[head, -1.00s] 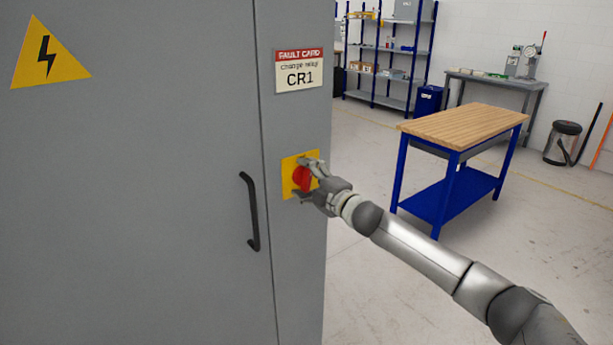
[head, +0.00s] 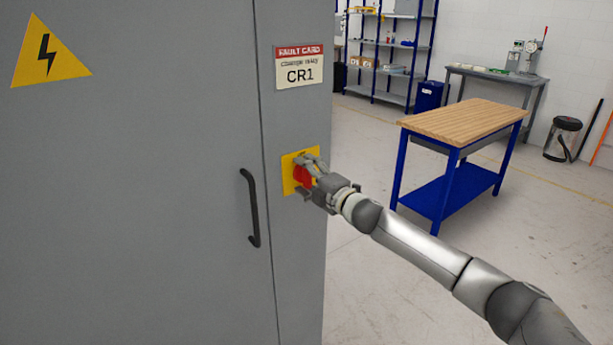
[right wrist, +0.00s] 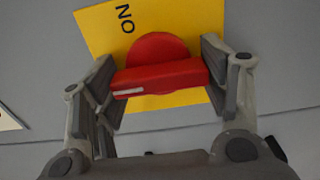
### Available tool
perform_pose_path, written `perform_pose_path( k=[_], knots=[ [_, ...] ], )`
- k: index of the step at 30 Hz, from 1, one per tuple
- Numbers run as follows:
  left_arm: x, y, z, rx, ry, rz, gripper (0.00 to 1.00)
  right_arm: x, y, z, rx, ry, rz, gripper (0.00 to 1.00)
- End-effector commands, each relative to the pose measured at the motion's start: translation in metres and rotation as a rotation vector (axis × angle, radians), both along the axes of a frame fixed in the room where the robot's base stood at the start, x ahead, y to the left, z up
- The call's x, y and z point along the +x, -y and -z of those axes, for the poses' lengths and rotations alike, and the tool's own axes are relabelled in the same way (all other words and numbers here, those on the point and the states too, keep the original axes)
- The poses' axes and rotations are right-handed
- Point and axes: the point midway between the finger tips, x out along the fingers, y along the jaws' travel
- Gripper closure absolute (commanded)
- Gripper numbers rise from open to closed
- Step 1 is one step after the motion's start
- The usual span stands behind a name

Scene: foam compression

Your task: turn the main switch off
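The main switch is a red rotary handle (head: 303,176) on a yellow plate (head: 288,172), on the narrow right part of a grey cabinet. In the right wrist view the red handle (right wrist: 160,76) lies crosswise between my fingers, with a white mark at its left end. The yellow plate (right wrist: 165,22) shows the letters ON, turned sideways. My right gripper (head: 308,178) is at the switch. Its two fingers (right wrist: 160,85) are closed in on the two ends of the handle and appear to touch it. They partly hide the handle in the head view. My left gripper is not in view.
A black door handle (head: 251,208) stands out left of the switch. A fault card reading CR1 (head: 300,75) is above it. To the right are a wood-topped blue table (head: 465,121), shelves (head: 395,70) and a bench (head: 490,76). The floor between is clear.

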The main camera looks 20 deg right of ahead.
Motion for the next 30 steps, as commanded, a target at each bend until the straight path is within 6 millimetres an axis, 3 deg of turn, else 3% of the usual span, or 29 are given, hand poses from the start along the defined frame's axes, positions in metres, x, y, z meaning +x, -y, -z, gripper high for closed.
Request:
perform_pose_path(
  k=[5,17,23,30],
  knots=[
    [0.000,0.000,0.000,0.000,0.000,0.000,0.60,0.000,0.000,0.002,-0.001,-0.002,0.000,0.11],
    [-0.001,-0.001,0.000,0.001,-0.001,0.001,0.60,-0.002,0.001,0.001,0.002,-0.002,0.000,0.11],
    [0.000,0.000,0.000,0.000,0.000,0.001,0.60,-0.021,0.009,0.002,0.000,-0.002,0.000,0.11],
    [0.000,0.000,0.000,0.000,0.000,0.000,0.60,-0.063,0.023,0.002,-0.001,-0.003,-0.001,0.11]
  ],
)
